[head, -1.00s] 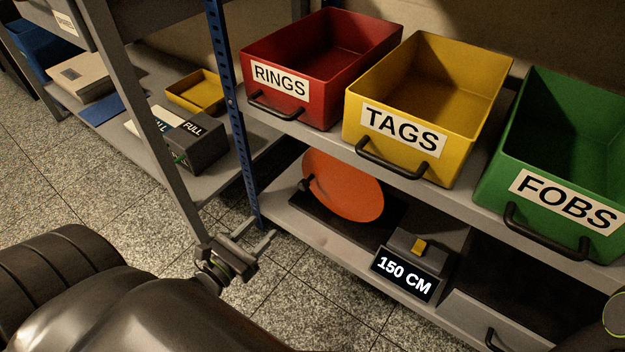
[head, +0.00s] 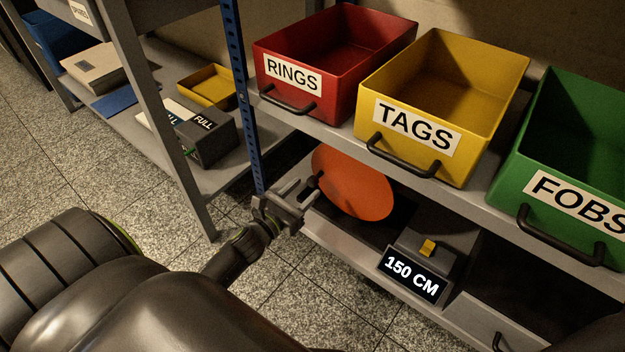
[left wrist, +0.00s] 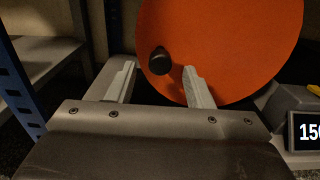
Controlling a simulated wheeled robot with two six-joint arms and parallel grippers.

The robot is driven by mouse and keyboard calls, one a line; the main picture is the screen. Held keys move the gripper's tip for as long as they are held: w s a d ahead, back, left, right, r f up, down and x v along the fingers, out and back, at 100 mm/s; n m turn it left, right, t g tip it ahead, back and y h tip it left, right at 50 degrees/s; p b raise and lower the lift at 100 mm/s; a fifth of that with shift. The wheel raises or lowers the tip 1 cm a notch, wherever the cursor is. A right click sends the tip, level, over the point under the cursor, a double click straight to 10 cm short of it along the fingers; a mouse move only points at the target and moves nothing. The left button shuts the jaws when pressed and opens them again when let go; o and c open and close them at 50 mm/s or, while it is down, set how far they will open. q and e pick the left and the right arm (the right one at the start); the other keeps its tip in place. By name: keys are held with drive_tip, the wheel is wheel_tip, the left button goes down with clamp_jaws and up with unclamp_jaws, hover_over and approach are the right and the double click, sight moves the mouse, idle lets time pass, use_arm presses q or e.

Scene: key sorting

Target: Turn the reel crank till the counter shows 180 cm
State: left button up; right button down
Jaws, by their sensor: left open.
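The orange reel disc (head: 354,184) stands on the lower shelf under the red and yellow bins. Its dark crank knob (left wrist: 160,60) sticks out from the disc's left part. The counter (head: 413,273) reads 150 CM, to the right of the reel. My left gripper (head: 302,190) is open and empty at the left of the reel. In the left wrist view its two fingers (left wrist: 160,80) point at the disc, with the knob between them in the picture, just beyond the tips. I cannot tell any contact. My right gripper is not in view.
Red RINGS (head: 330,60), yellow TAGS (head: 440,100) and green FOBS (head: 570,160) bins stand on the shelf above the reel. A blue post (head: 236,80) rises left of it. A grey box with a yellow switch (head: 427,248) stands behind the counter.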

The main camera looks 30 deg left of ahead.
sight(310, 184)
use_arm(q)
drive_tip(key=shift+w+d, duration=0.2)
drive_tip(key=shift+w, duration=1.95)
clamp_jaws()
